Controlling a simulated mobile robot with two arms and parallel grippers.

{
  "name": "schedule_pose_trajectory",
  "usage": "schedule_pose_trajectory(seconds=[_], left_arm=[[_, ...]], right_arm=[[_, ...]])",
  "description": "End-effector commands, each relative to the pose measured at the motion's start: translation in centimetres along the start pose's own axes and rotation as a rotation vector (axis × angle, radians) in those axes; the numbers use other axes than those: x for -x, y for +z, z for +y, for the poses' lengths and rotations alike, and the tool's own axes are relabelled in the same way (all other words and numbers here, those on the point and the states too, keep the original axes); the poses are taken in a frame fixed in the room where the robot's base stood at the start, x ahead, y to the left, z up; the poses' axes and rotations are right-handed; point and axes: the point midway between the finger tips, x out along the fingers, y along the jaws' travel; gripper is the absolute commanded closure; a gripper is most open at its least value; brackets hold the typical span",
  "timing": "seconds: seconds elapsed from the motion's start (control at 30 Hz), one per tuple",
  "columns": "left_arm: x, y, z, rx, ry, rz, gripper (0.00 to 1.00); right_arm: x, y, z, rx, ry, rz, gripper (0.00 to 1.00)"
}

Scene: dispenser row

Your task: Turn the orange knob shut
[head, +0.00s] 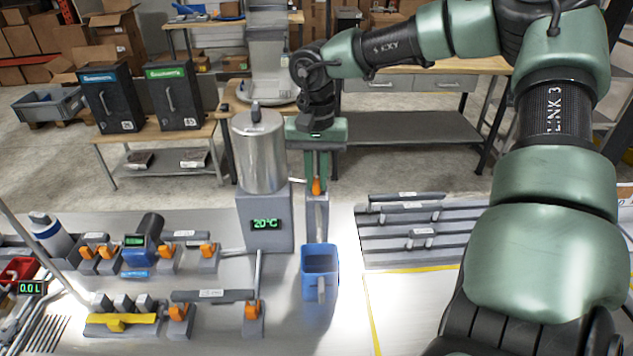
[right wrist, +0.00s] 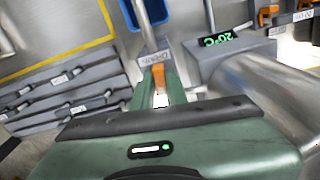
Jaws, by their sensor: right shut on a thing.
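My right gripper (head: 317,182) reaches down from above, and its two fingers are shut on an orange knob (head: 316,188) on top of a grey post (head: 317,215). The knob also shows between the fingers in the right wrist view (right wrist: 158,76), with a labelled grey block (right wrist: 153,58) beyond it. The fingers hide part of the knob, so its exact angle is hard to read. A blue container (head: 319,262) stands below the post. My left gripper is not in view.
A metal tank (head: 259,150) on a grey stand with a 20°C display (head: 265,224) is close left of the gripper. Several other orange knobs (head: 207,250) are at left. A grey slotted rack (head: 418,235) lies at right.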

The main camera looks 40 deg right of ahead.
Motion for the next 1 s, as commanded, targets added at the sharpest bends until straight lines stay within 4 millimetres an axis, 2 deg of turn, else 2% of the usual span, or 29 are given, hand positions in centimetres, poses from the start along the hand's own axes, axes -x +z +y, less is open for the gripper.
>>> schedule_pose_trajectory(seconds=[0.03, 0.4, 1.0], left_arm=[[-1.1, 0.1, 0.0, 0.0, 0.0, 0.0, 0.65], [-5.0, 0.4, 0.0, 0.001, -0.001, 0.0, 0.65], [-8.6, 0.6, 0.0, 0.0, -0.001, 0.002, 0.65]], right_arm=[[-0.5, -0.1, -0.1, -0.033, -0.002, 0.004, 1.0], [-0.4, -0.1, 0.0, -0.37, -0.002, 0.004, 1.0], [-0.2, -0.1, 0.0, -0.941, -0.001, 0.005, 1.0]])
